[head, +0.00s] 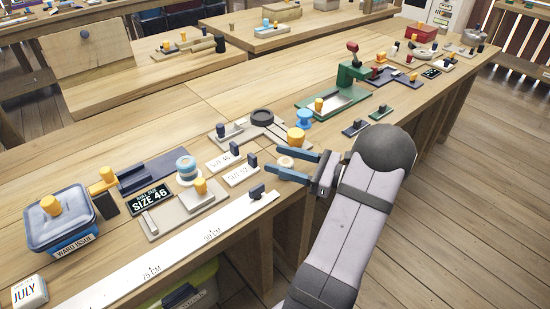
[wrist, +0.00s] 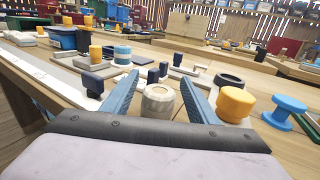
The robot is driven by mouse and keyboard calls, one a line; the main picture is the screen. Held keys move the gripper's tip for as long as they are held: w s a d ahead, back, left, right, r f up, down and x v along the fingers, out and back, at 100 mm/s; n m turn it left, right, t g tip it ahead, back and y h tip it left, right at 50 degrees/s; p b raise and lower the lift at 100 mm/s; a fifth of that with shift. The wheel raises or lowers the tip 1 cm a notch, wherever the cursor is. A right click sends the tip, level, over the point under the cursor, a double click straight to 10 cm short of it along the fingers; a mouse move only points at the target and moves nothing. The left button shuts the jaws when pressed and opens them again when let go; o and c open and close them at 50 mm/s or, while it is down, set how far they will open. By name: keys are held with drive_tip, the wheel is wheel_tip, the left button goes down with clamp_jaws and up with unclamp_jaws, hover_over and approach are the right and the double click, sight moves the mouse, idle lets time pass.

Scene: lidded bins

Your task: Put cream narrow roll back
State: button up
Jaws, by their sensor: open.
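The cream narrow roll (head: 286,162) stands near the front edge of the bench, with a pale round top. My gripper (head: 285,164) is open, its two blue fingers pointing left along the bench with the roll between them. In the wrist view the cream roll (wrist: 158,102) sits between the fingers of the gripper (wrist: 160,76), with gaps visible beside it. I cannot tell whether a finger touches it.
A yellow roll (head: 296,138) and blue spool (head: 304,119) stand just behind the gripper. White size plates (head: 240,174) with dark knobs lie to the left. Further left are a blue-and-cream roll (head: 186,168), a black sign (head: 151,198) and a lidded blue bin (head: 62,228).

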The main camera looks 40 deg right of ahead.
drive_tip(key=v, duration=0.9)
drive_tip(key=shift+s, duration=0.3)
drive_tip(key=shift+d, duration=0.1)
